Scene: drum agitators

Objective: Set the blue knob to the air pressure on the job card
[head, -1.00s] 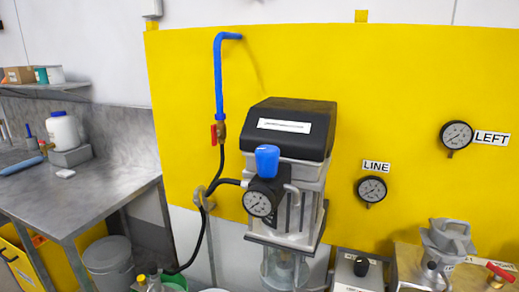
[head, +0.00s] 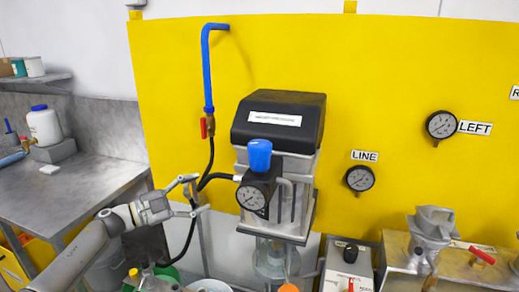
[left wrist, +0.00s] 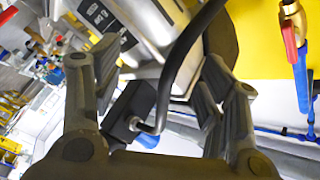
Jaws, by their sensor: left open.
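The blue knob (head: 260,155) stands upright on a black regulator (head: 257,190) with a round dial gauge (head: 251,198), on the front of the agitator unit. A small blue patch in the left wrist view (left wrist: 147,140) may be the knob. My left gripper (head: 197,195) is open, left of the regulator and apart from the knob. In the left wrist view its fingers (left wrist: 150,85) are spread, with a black hose passing across the space between them. No job card can be made out; the white label (head: 275,118) on the black cover is unreadable. My right gripper is not in view.
A blue pipe (head: 207,70) with a red-handled valve (head: 206,127) and black hose runs down left of the unit. Gauges marked LINE (head: 359,179) and LEFT (head: 441,125) are on the yellow panel. A steel bench (head: 80,178) stands at left.

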